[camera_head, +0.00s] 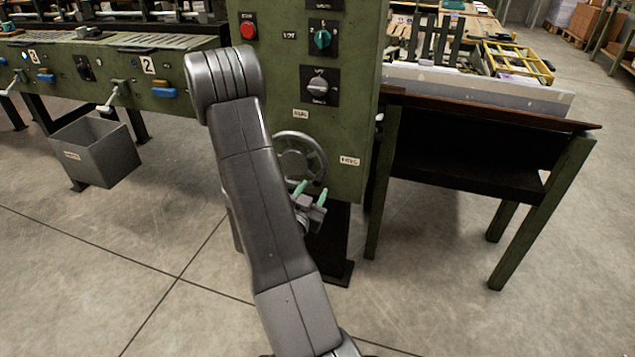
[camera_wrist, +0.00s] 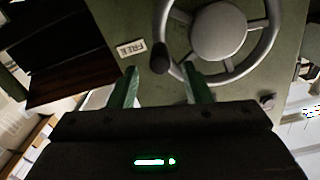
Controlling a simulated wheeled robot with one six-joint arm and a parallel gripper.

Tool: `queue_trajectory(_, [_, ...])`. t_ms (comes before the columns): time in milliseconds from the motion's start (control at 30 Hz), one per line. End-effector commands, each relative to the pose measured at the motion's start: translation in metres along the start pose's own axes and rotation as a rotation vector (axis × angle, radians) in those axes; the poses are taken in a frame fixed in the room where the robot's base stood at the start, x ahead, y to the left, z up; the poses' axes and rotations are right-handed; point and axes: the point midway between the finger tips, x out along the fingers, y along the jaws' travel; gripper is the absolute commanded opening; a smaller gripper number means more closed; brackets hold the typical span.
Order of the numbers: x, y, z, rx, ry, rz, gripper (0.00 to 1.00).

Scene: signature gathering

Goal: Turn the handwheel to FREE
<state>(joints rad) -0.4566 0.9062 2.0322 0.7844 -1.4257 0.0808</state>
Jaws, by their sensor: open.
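The grey handwheel (camera_head: 294,160) is on the lower front of the green control cabinet (camera_head: 357,120); my arm covers part of its left side. In the wrist view the handwheel (camera_wrist: 218,35) shows its round hub, spokes, rim and a dark knob (camera_wrist: 160,58). A white FREE label (camera_wrist: 131,49) lies beside the knob in that view; in the head view the FREE label (camera_head: 349,161) is right of the wheel. My gripper (camera_head: 311,192) is open, with green fingers just below the wheel. In the wrist view the gripper (camera_wrist: 160,88) has the knob between and beyond its fingertips, apparently not clasped.
Above the wheel are a second small label (camera_head: 300,113), a grey selector (camera_head: 319,86), a green selector (camera_head: 322,37) and a red button (camera_head: 248,31). A dark-topped table (camera_head: 480,108) stands at the right, and a grey bin (camera_head: 95,152) at the left. Open floor lies in front.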

Motion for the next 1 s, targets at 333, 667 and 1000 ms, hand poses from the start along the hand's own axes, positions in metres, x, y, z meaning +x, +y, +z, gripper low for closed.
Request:
queue_trajectory(333, [0.043,0.0,0.0,0.001,0.001,0.001,0.44])
queue_trajectory(667, [0.045,0.0,0.0,0.0,0.0,0.0,0.44])
queue_trajectory(1000, [0.045,0.0,0.0,0.0,0.0,0.0,0.0])
